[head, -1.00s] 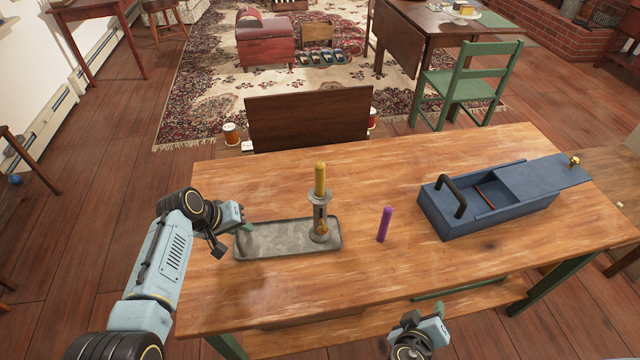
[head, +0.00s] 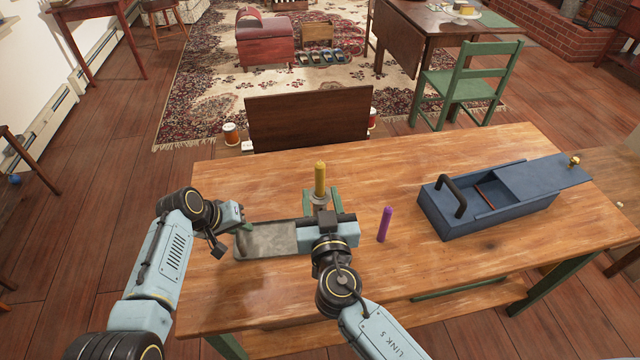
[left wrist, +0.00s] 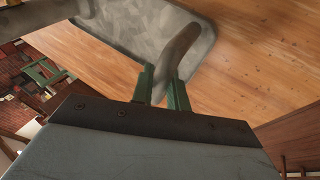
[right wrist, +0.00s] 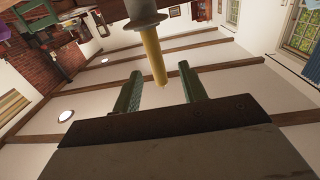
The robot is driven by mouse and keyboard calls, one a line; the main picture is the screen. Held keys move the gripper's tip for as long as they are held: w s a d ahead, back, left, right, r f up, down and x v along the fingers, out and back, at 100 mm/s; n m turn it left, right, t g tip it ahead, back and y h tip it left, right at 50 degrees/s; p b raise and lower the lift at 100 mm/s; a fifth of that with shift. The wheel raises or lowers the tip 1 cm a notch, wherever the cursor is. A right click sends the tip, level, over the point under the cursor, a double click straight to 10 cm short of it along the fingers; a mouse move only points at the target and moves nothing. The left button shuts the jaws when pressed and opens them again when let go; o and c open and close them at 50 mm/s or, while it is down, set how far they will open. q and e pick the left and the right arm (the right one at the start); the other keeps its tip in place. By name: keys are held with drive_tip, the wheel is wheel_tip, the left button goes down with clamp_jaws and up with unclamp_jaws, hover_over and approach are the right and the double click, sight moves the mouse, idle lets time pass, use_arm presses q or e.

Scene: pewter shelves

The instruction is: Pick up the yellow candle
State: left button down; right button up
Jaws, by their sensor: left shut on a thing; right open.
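The yellow candle (head: 320,178) stands upright in a grey candlestick (head: 319,201) on the grey tray (head: 266,240).
A blue box (head: 480,208) with a black handle and a partly slid lid stands farther right. The table's back middle is clear.

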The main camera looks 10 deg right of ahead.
sight(320, 182)
drive_tip(key=shift+w+d+f, duration=0.1)
drive_tip(key=shift+w+d, duration=0.15)
drive_tip(key=shift+w, duration=1.25)
drive_tip(key=shift+w+d, duration=0.2)
drive_tip(key=shift+w, duration=1.25)
clamp_jaws()
wheel_tip(320, 182, up, 10)
drive_tip(key=shift+r, duration=0.1)
use_arm(q)
drive_tip(key=c, duration=1.3)
unclamp_jaws()
